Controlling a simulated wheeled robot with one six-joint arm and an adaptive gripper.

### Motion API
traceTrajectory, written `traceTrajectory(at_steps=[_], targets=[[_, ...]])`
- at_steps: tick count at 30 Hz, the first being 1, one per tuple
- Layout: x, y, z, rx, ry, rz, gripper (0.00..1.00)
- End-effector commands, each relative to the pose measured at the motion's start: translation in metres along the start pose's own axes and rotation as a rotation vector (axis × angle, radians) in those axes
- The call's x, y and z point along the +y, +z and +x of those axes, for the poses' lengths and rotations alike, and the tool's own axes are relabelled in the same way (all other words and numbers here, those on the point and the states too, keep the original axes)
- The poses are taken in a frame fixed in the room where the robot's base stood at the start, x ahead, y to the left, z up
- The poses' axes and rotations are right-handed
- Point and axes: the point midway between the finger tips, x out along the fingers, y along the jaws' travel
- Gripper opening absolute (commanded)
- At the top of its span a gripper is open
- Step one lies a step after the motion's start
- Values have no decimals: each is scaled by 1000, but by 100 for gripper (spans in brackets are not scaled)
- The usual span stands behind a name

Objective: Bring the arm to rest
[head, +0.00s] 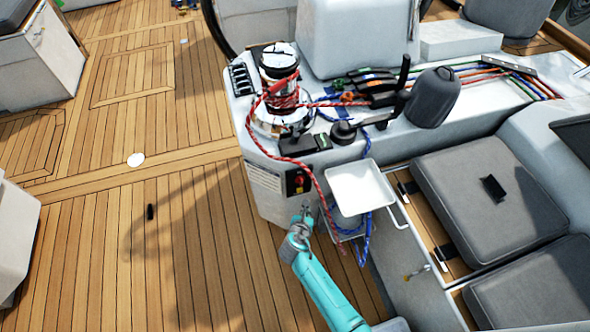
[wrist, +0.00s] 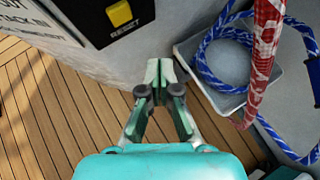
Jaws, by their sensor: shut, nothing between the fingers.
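My teal arm reaches up from the bottom of the head view, and my gripper (head: 304,212) is in front of the winch console's side, below the red switch (head: 299,181). In the wrist view, my gripper (wrist: 159,68) has its two fingertips together with nothing between them. It points toward the pale console wall, below and right of a black panel with a yellow reset button (wrist: 120,14). I cannot tell the exact gap between fingertips and wall.
A red rope (head: 318,185) hangs just right of my gripper, and it also shows in the wrist view (wrist: 264,60). A blue rope (wrist: 222,62) lies coiled beside it. A white tray (head: 360,187) juts out above right. The teak deck (head: 190,235) at left is mostly clear.

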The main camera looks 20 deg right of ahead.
Motion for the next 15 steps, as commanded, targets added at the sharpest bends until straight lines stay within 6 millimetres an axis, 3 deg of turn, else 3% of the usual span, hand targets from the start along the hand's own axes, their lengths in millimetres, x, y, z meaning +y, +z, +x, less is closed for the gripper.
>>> traceTrajectory(at_steps=[8, 11, 15], targets=[[-2, -3, -1, 3, 3, 12, 0], [-12, -14, -8, 17, 22, 73, 0], [-38, -43, -32, 58, 77, 266, 0]])
